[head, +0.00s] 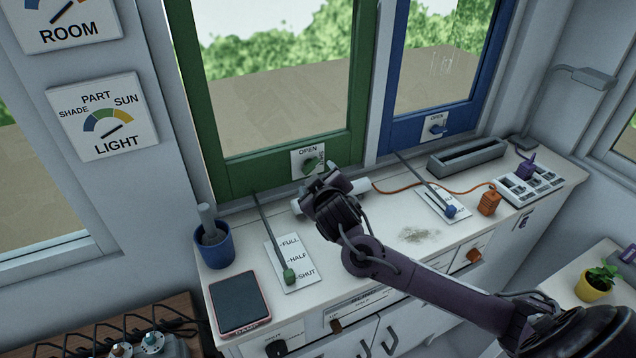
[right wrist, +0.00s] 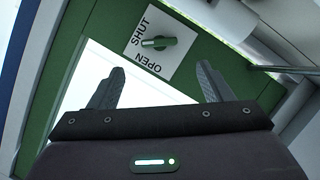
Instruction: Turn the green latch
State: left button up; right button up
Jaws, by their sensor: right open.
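The green latch (head: 310,166) is a small knob on a white plate low on the green window frame (head: 235,180). In the right wrist view the latch (right wrist: 158,42) lies roughly level across the plate (right wrist: 146,58), with SHUT printed above it and OPEN below it. I cannot tell which word it is set to. My right gripper (right wrist: 160,76) is open and empty, its two fingers pointing toward the latch with a gap left between. In the head view my right gripper (head: 322,172) is just in front of the plate and partly hides it. My left gripper is not in view.
A blue window frame (head: 384,130) stands to the right.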

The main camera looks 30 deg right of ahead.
aim_at(314, 168)
jog(key=shift+c, duration=0.2)
jog(key=shift+c, duration=1.1)
jog(key=shift+d+f+b, duration=0.1)
jog(key=shift+d+b, duration=0.15)
jog(key=shift+b, duration=0.15)
jog(key=shift+c, duration=1.2)
jog(key=d+m+t+y+b, duration=0.1)
jog(key=m+b, duration=0.1)
jog(key=b, duration=0.1)
jog(key=w+d+m+t+y+b, duration=0.1)
jog(key=d+b, duration=0.1)
jog(key=b, duration=0.1)
jog(key=w+d+m+y+b, duration=0.1)
jog(key=d+m+b, duration=0.1)
jog(key=shift+m+t+b, duration=0.3)
jog(key=shift+t+b, duration=0.1)
jog(key=c, duration=0.4)
jog(key=m+y+b, duration=0.1)
jog(key=m+b, duration=0.1)
jog(key=f+m+g+y+b, duration=0.1)
jog(key=m+y+b, duration=0.1)
jog(key=b, duration=0.1)
jog(key=s+m+y+b, duration=0.1)
jog(key=m+y+b, duration=0.1)
jog(key=m+b, duration=0.1)
jog(key=shift+f+g, duration=0.2)
jog(key=shift+g, duration=0.2)
jog(key=shift+p+x, duration=0.3)
jog(key=shift+x, duration=2.8)
jog(key=shift+a, duration=0.1)
